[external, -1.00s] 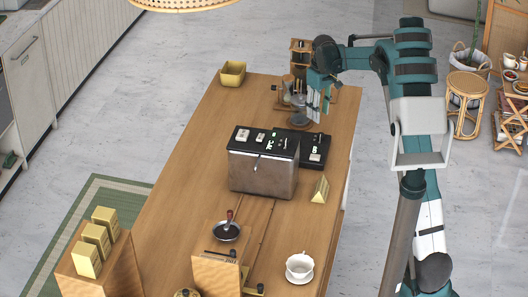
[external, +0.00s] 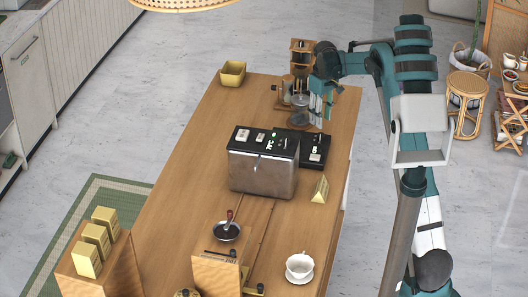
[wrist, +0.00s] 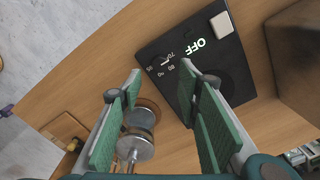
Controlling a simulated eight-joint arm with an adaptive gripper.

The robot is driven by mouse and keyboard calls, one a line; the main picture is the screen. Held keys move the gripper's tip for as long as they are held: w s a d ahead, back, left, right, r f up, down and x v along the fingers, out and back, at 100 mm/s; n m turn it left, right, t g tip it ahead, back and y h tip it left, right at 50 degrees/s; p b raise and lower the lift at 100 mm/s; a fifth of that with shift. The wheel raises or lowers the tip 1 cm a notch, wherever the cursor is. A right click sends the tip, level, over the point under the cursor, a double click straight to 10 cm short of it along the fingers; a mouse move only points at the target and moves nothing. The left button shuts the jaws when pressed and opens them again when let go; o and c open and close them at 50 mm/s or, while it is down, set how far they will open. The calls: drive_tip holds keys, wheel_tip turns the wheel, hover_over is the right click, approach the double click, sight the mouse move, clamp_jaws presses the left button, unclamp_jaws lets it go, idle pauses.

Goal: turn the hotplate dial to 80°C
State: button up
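The black hotplate (wrist: 236,62) lies on the wooden counter in the wrist view, with a lit OFF display, a white square button and a printed temperature scale (wrist: 170,66) including 70, 80 and 90. A small light pointer shows by the scale; its exact setting is too small to read. A round dark part beside the right finger is partly hidden. My gripper (wrist: 161,76) is open and empty, its green-padded fingers reaching toward the scale side of the hotplate.
A bulky metal-fronted machine (external: 262,172) stands directly beside the hotplate. A brewer stand with glassware (external: 299,70) is close behind my gripper; a round metallic vessel (wrist: 137,148) lies below the left finger in the wrist view. A cup on a saucer (external: 299,265) sits nearer.

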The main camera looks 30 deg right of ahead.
sight(321, 134)
drive_tip(key=shift+f, duration=3.7)
drive_tip(key=c, duration=0.9)
